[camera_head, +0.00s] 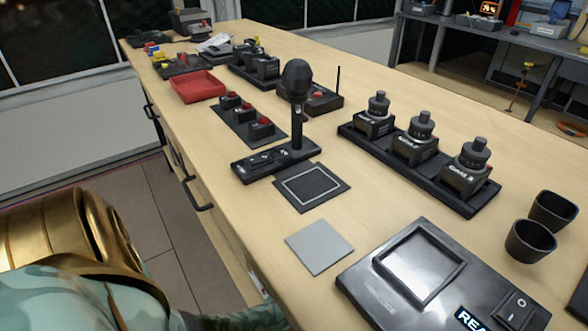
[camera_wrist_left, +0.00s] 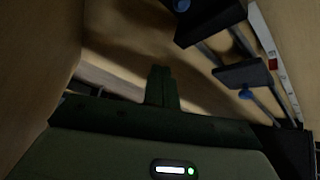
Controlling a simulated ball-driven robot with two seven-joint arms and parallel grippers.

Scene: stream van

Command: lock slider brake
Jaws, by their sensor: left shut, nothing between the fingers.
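In the left wrist view, a slider with two grey rails (camera_wrist_left: 269,106) runs along the upper right. A dark block (camera_wrist_left: 242,75) sits across the rails with a blue knob (camera_wrist_left: 246,94) at its lower edge. A larger dark block (camera_wrist_left: 209,18) is at the top with another blue knob (camera_wrist_left: 181,5). I cannot tell which knob is the brake, or its state. My left gripper (camera_wrist_left: 161,72) is shut and empty, its fingers apart from and left of the blocks. The head view shows neither the slider nor either gripper.
A pale strip (camera_wrist_left: 283,72) with a red mark runs beside the rails. Wooden surfaces (camera_wrist_left: 40,55) enclose the left side.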

